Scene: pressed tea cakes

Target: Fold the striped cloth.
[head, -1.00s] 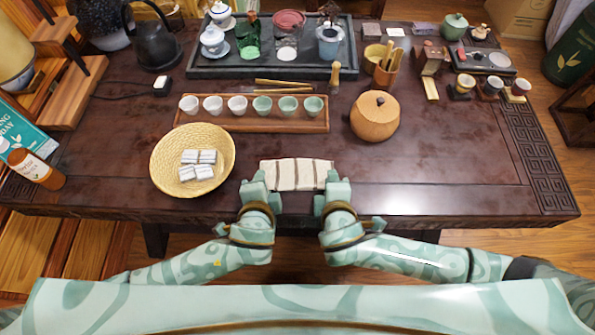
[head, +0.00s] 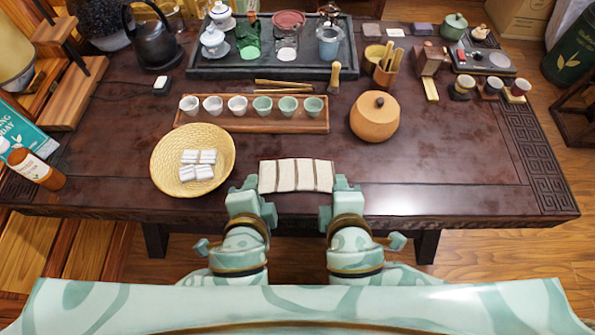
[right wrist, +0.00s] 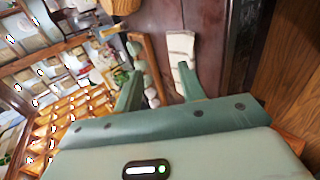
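The striped cloth (head: 296,175) lies as a small flat pale rectangle with thin brown stripes near the table's front edge. It also shows in the right wrist view (right wrist: 180,46), beyond the fingers. My left gripper (head: 262,197) is at the cloth's left side, with its fingers apart. My right gripper (head: 335,199) is at the cloth's right side. In the right wrist view its two fingers (right wrist: 158,72) stand well apart with nothing held between them. One finger overlaps the cloth's near end in that view; whether it touches I cannot tell.
A woven basket (head: 160,166) with small wrapped packets stands left of the cloth. A wooden tray (head: 250,124) of cups lies behind it, and a round lidded jar (head: 375,118) stands behind right. The dark table (head: 450,165) is clear to the right.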

